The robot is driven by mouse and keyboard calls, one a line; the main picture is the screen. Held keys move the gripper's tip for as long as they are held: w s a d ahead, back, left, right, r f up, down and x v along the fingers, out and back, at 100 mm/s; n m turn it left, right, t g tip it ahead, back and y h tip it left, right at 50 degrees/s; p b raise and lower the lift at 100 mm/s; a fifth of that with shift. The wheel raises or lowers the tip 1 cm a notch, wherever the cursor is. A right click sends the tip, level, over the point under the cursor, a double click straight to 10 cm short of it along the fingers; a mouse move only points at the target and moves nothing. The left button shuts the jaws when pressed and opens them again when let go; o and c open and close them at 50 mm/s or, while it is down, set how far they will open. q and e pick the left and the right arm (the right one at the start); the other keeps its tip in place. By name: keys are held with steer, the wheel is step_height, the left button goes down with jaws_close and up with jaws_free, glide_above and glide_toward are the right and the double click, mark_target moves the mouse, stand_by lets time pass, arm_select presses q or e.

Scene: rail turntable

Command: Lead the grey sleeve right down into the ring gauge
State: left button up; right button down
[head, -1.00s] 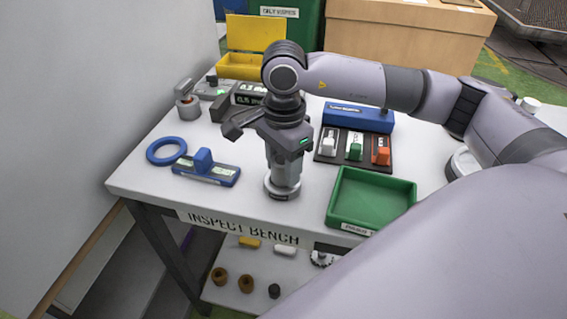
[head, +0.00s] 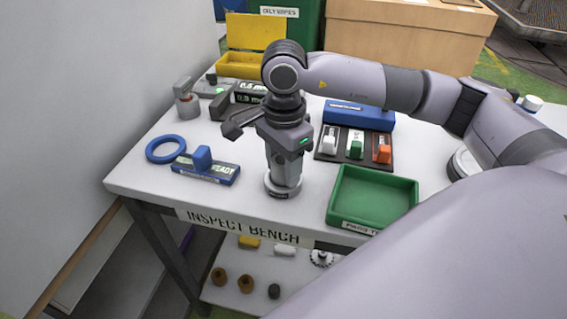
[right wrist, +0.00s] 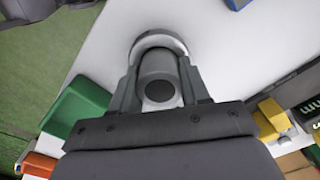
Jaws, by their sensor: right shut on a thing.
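My right gripper (head: 284,170) points straight down over the front of the bench and is shut on the grey sleeve. The sleeve (right wrist: 158,64) shows between the two fingers in the right wrist view as an upright grey cylinder with a dark round centre. The ring gauge (head: 281,191) is a low, light-metal ring on the bench directly under the gripper. It also shows around the far side of the sleeve in the right wrist view (right wrist: 160,37). The fingers hide the sleeve's lower end, so I cannot tell how deep it sits. My left gripper is not in view.
A green tray (head: 334,207) stands right of the gauge, with a dark rack (head: 327,157) of coloured blocks behind it. A blue ring (head: 150,157) and a blue stand (head: 222,180) lie to the left. A yellow open box (head: 240,72) is at the back left.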

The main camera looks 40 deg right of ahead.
mark_target(284, 160)
steer(key=shift+f, duration=0.15)
stand_by(0.6)
steer(key=shift+c, duration=2.3)
jaws_free()
step_height(284, 160, up, 7)
steer(key=shift+r+b, duration=0.15)
steer(key=shift+b, duration=0.2)
